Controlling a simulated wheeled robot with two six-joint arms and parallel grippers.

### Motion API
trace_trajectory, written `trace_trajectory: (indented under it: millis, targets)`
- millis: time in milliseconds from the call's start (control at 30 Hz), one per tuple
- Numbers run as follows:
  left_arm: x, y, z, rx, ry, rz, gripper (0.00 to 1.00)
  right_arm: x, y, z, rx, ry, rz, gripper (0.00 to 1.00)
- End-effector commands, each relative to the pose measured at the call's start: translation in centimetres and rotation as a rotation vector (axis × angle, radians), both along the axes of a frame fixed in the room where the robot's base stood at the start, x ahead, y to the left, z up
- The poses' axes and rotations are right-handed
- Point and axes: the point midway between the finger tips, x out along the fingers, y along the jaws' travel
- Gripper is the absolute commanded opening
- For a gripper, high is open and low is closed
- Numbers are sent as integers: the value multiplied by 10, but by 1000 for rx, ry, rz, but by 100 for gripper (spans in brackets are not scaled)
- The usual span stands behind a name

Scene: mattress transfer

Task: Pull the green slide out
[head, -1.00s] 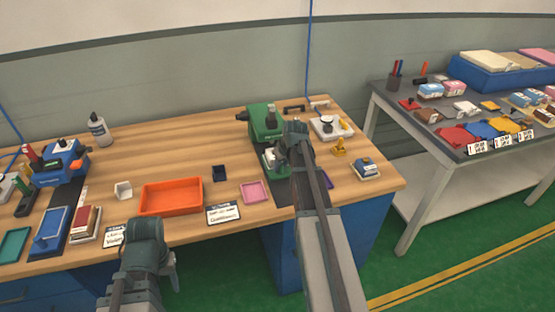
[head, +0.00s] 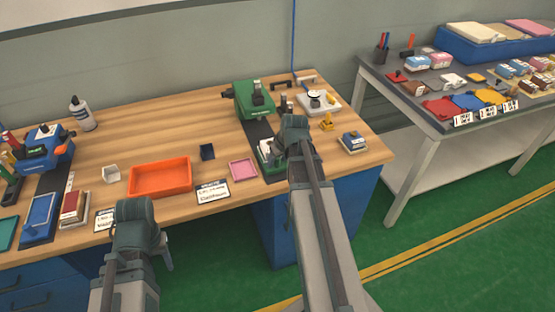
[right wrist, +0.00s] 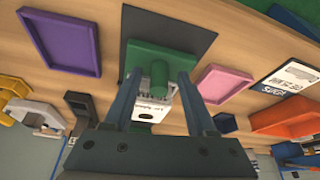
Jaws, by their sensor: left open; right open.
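The green press (head: 252,98) stands at the back right of the wooden bench. The green slide (head: 266,158) lies in front of it on a dark strip, with a bare stretch of strip between them. In the right wrist view the slide (right wrist: 138,62) carries a white labelled block (right wrist: 150,112) and an upright green knob (right wrist: 160,76). My right gripper (right wrist: 159,82) is open, with a finger on each side of the knob; its arm partly hides the slide in the head view. My left gripper (head: 163,258) is open and empty by the front edge.
A pink tray (head: 243,168) lies left of the slide, and an orange tray (head: 160,180) is further left. A purple tray (right wrist: 64,68) lies on the slide's other side. A blue block (head: 352,141) and a yellow item (head: 327,122) stand to the right.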

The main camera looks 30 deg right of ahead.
Motion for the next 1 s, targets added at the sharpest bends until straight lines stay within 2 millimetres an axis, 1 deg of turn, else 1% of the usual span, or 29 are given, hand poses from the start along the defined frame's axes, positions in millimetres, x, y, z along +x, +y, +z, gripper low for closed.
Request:
trace_trajectory:
  millis: [267,467,667,1000]
  targets:
    - [0,0,5,0,0,0,50,-1,0,5,0,-2,0,57]
    - [0,0,21,0,0,0,50,-6,0,21,0,-2,0,57]
    - [0,0,49,0,0,0,50,-17,1,49,0,-1,0,57]
    - [0,0,101,0,0,0,50,-39,2,101,0,0,-1,57]
